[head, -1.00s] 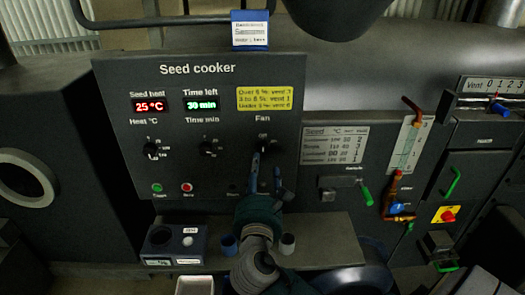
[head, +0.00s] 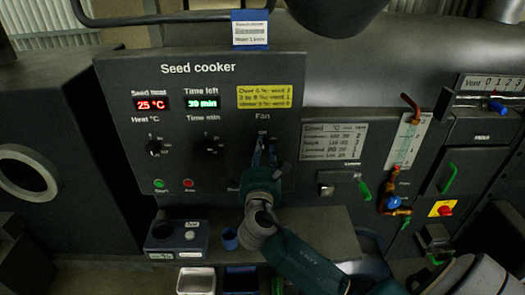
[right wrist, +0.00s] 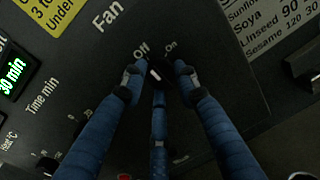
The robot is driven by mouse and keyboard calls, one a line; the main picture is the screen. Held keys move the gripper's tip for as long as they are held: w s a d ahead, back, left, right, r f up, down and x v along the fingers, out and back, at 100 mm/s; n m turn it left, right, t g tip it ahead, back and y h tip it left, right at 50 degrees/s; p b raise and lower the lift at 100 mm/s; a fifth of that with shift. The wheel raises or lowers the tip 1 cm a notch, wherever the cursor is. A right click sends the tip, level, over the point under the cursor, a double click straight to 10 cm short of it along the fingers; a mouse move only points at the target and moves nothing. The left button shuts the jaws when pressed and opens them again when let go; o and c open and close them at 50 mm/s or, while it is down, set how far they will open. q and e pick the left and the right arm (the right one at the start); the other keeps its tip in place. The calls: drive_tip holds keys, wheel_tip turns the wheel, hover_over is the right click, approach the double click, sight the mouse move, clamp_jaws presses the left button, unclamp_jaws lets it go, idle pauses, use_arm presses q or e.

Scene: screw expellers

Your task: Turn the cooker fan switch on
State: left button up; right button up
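The seed cooker panel (head: 215,95) stands upright with its displays lit. The fan switch, a small dark knob (right wrist: 162,72) with a light mark, sits below the "Fan" label, beneath "Off" and "On". I cannot tell its setting surely. My right gripper (head: 264,152) is in front of it and hides most of it in the head view. In the right wrist view, the blue fingers of this gripper (right wrist: 157,76) are spread, one on each side of the knob and one below. Small gaps show at the sides; contact below is unclear. My left gripper is not in view.
The heat knob (head: 153,147) and time knob (head: 207,145) sit left of the fan switch, with a green start button (head: 159,184) and a red button (head: 190,185) below. A dark box (head: 177,237) and a blue cup (head: 229,238) stand under the panel.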

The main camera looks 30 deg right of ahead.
drive_tip(key=c, duration=0.4)
drive_tip(key=m, duration=0.4)
drive_tip(key=shift+m, duration=0.3)
drive_tip(key=m, duration=0.3)
drive_tip(key=shift+y, duration=0.3)
drive_tip(key=shift+m, duration=1.9)
drive_tip(key=o, duration=1.2)
